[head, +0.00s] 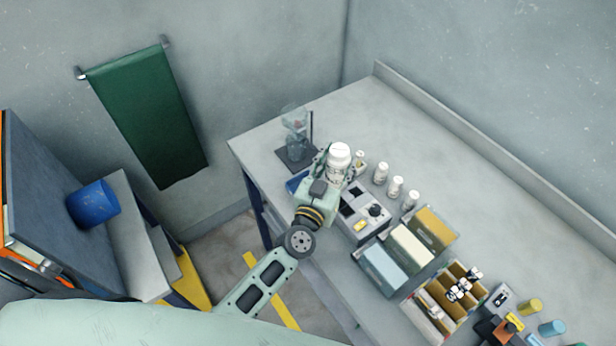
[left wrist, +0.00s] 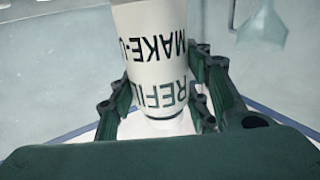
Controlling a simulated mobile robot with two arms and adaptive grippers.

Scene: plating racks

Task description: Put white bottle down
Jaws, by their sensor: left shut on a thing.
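The white bottle (head: 338,158) is upright between the fingers of my left gripper (head: 335,168) in the head view, over the far left part of the bench. In the left wrist view the bottle (left wrist: 155,55) stands between the two green fingers of the gripper (left wrist: 165,105), with the words "REFILL" and "MAKE-U" partly showing upside down. My left gripper is shut on it. The gripper hides what lies directly under the bottle. My right gripper is in neither view.
Several small white bottles (head: 396,186) stand in a row right of the gripper on the grey bench (head: 420,140). A clear vessel on a dark stand (head: 296,130) is close behind left. A grey device (head: 362,212), coloured boxes (head: 408,247) and a divided tray (head: 432,306) stand nearer.

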